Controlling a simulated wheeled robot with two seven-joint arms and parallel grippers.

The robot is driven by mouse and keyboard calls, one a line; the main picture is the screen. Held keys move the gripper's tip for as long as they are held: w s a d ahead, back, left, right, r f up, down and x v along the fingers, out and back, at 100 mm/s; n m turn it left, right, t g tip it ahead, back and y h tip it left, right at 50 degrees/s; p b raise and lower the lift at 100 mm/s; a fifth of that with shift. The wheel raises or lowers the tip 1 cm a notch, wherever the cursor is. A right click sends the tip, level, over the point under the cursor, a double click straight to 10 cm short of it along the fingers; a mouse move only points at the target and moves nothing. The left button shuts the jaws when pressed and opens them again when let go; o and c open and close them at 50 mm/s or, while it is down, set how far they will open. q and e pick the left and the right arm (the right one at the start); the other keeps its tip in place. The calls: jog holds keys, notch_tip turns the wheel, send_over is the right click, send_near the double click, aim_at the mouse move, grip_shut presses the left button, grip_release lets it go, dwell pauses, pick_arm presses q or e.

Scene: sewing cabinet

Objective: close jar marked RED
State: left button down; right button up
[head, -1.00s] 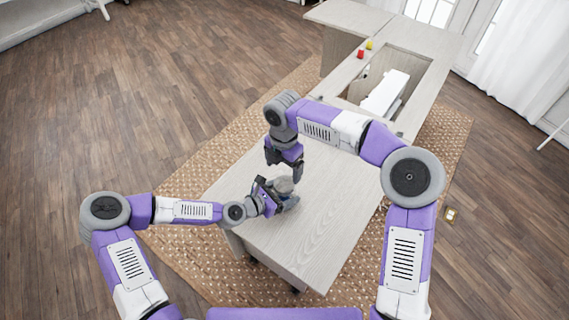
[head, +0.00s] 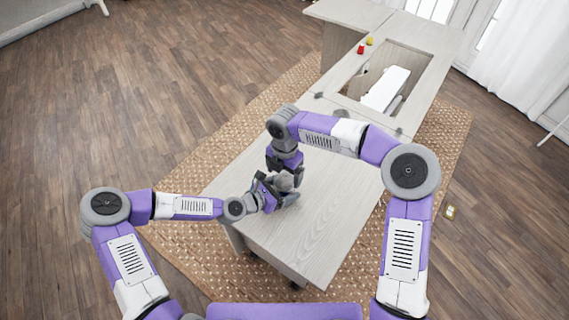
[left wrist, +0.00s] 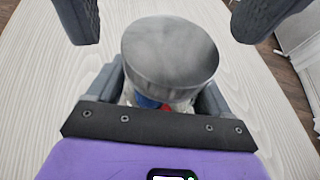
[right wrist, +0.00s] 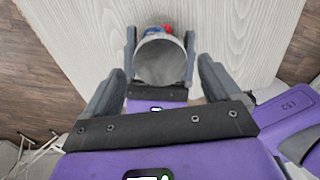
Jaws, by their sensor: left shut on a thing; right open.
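The jar (left wrist: 150,102) is held upright by my left gripper (head: 275,193) over the wooden table. Its grey round lid (left wrist: 170,52) sits on top and also shows in the right wrist view (right wrist: 160,62). Blue and red bits show through the clear side below the lid. No marking can be read. My left gripper is shut around the jar's body. My right gripper (head: 286,170) is open just above the lid, pointing down, with its fingers on either side. Whether they touch the lid cannot be told.
The light wooden table (head: 310,235) is clear around the grippers. A red spool-like item (head: 361,49) and a yellow one (head: 369,41) stand on the far cabinet top. A white machine (head: 385,90) lies in the cabinet's opening.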

jog(key=shift+f, duration=1.05)
jog(key=c, duration=1.1)
jog(key=m, duration=0.4)
jog(key=shift+m, duration=0.3)
jog(key=m, duration=0.5)
jog(key=shift+m, duration=0.4)
jog(key=o, duration=1.1)
jog(key=shift+o, duration=0.2)
